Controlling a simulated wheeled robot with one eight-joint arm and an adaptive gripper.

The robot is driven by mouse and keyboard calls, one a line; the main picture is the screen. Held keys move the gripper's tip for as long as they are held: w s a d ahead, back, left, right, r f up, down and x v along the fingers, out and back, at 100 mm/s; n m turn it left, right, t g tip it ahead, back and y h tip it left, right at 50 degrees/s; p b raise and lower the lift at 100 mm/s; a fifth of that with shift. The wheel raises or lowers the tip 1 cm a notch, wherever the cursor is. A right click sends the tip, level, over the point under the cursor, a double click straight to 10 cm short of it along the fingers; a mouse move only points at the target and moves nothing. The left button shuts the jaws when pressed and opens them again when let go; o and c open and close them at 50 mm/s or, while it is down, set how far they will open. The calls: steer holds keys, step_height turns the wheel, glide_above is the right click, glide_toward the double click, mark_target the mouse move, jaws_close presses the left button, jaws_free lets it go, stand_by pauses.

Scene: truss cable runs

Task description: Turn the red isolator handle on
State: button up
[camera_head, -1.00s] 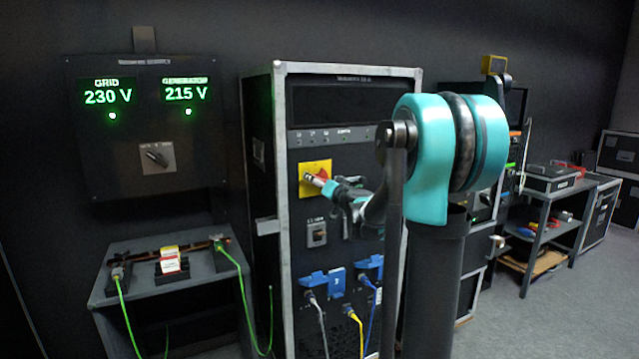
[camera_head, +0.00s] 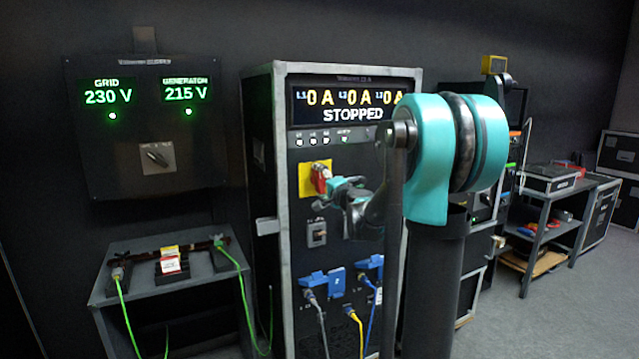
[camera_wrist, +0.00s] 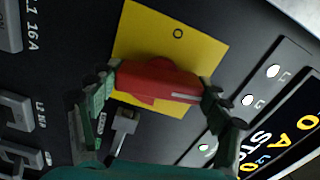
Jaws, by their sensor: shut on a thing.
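The red isolator handle (camera_wrist: 158,82) sits on a yellow plate (camera_wrist: 185,38) on the front of the black rack cabinet. In the head view the handle (camera_head: 321,178) shows in front of its yellow plate (camera_head: 305,184), partly hidden by my gripper. My gripper (camera_wrist: 156,88) is shut on the handle, with one finger at each end of it in the wrist view. In the head view my gripper (camera_head: 333,187) reaches the plate from the right. The display (camera_head: 350,106) at the cabinet top is lit and reads 0 A several times and STOPPED.
A grey switch (camera_head: 317,233) sits just below the yellow plate. Blue sockets (camera_head: 323,280) with plugged cables are lower down. A wall panel (camera_head: 140,130) reads grid 230 V and generator 215 V. A small bench (camera_head: 150,292) stands at left.

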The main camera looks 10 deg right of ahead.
steer(key=shift+m, duration=0.9)
steer(key=o, duration=1.2)
steer(key=shift+c, duration=0.2)
steer(key=shift+s+d, duration=0.1)
steer(key=v, duration=1.2)
